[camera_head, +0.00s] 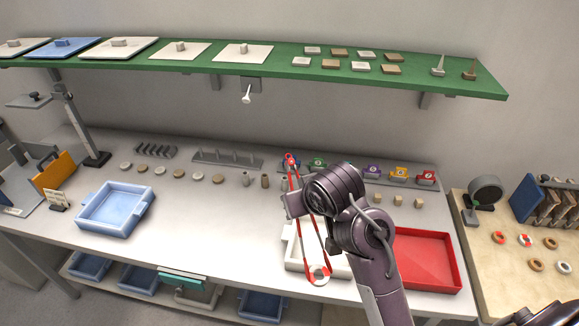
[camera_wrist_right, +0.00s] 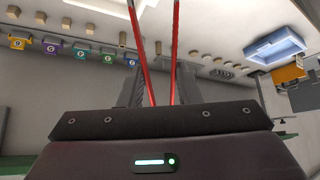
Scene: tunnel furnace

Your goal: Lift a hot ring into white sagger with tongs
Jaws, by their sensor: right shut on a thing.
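My right gripper (camera_head: 297,205) is shut on red tongs (camera_head: 290,166), seen in the head view above the front of the table. The tongs' two long arms run down to a pale ring (camera_head: 318,271) at their lower tips. The ring shows over the white sagger (camera_head: 296,262), near its front wall; I cannot tell whether it hangs above or rests inside. My right forearm hides part of the sagger. In the right wrist view the red tong arms (camera_wrist_right: 147,70) pass between the gripper fingers (camera_wrist_right: 160,85). My left gripper is not in view.
A red tray (camera_head: 425,262) stands right of the white sagger, a blue tray (camera_head: 113,210) at the left. The right-hand board (camera_head: 510,285) carries several rings. Small blocks and coloured numbered holders (camera_head: 372,172) line the back. The table between the blue tray and sagger is clear.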

